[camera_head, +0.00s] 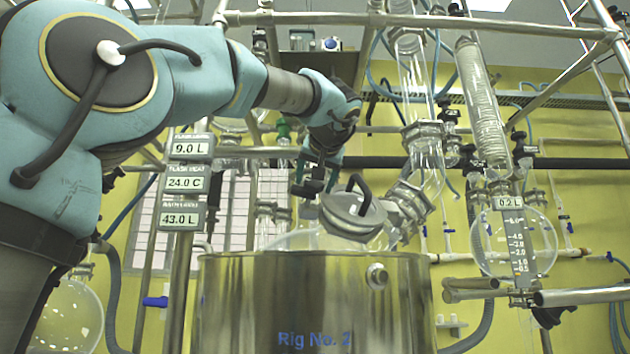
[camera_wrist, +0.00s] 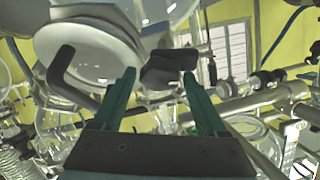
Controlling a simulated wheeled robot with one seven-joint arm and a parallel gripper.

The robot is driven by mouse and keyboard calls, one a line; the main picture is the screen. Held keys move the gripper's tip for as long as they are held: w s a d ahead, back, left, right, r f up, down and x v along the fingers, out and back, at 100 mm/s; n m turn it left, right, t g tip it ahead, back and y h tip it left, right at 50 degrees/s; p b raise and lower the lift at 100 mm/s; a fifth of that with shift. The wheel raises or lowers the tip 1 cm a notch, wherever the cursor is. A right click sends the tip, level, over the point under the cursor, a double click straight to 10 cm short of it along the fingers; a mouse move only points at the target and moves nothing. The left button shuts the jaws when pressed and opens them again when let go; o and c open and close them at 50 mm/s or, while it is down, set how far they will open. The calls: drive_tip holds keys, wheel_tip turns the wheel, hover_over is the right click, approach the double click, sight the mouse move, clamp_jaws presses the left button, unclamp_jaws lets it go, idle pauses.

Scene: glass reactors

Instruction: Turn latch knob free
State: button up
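A black latch knob (camera_wrist: 168,64) shows in the wrist view just past my fingertips, roughly between them. My gripper (camera_wrist: 159,75) has two green fingers that stand wide apart, with a clear gap between them. I cannot tell whether either finger touches the knob. In the head view my gripper (camera_head: 318,172) points down above the vessel, left of the lid. A dark knob-like part (camera_head: 307,188) shows at its lower end there, partly mixed with the fingers. The round lid (camera_head: 352,214) has a black curved handle, and the lid also shows in the wrist view (camera_wrist: 100,48).
A steel pot (camera_head: 315,300) marked "Rig No. 2" stands below the lid. Glass tubing (camera_head: 425,150) rises close to the right of the lid. Metal frame bars (camera_head: 310,18) run overhead. Signs (camera_head: 186,183) stand on a post at left.

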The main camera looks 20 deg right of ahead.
drive_tip(key=shift+o, duration=1.2)
drive_tip(key=shift+s+r, duration=0.1)
drive_tip(key=shift+s, duration=0.05)
drive_tip(key=v, duration=1)
drive_tip(key=shift+s, duration=0.25)
drive_tip(key=shift+a, duration=0.15)
